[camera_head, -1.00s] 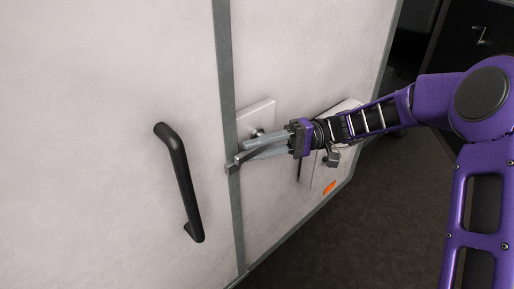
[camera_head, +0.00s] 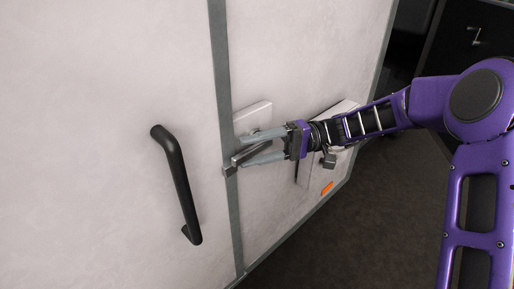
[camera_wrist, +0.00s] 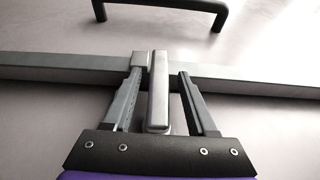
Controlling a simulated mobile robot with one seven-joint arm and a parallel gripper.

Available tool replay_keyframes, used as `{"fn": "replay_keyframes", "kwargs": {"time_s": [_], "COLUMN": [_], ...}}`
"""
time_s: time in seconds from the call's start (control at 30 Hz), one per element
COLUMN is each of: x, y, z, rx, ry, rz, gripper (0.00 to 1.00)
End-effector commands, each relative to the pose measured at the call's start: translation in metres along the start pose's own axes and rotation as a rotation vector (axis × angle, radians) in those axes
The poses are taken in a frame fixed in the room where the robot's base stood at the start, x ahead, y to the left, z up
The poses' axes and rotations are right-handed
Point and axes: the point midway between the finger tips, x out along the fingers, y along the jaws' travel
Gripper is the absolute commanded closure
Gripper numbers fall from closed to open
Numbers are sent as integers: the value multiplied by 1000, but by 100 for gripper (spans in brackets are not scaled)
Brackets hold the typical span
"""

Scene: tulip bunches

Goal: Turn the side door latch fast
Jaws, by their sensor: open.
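The side door (camera_head: 110,70) is a pale panel with a black bar handle (camera_head: 180,185). A grey metal strip runs down its edge. The latch (camera_head: 240,158) is a grey metal lever on a pale mounting plate (camera_head: 254,118), with its end lying over the strip. My gripper (camera_head: 262,147) is open, its fingers pointing left on either side of the lever. In the wrist view the latch bar (camera_wrist: 158,95) stands between the two spread fingers, nearer the left one, and its far end reaches the strip (camera_wrist: 250,84). Whether a finger touches it I cannot tell.
A second pale plate with a grey fitting (camera_head: 329,158) is partly hidden behind my wrist. A small orange marker (camera_head: 327,188) sits low on the wall. Dark floor (camera_head: 330,250) lies open below, and a dark cabinet (camera_head: 478,55) stands at the upper right.

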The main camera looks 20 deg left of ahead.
Motion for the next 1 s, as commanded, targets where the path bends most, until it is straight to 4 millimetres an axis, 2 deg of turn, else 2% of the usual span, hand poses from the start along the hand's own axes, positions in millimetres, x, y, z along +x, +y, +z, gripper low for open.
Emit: {"fn": "replay_keyframes", "kwargs": {"time_s": [0.13, 0.27, 0.6, 0.73, 0.9, 1.0], "x": [-9, -31, -114, -142, -164, -171], "y": [0, 1, 1, 1, 0, 0], "z": [0, -1, -1, -1, 0, 0], "rx": [-1, 0, -3, -2, -1, 0], "ry": [2, 4, 4, 4, 1, 1], "rz": [0, 0, -1, -1, -1, 0], "gripper": [43, 43, 43, 43, 43, 43]}}
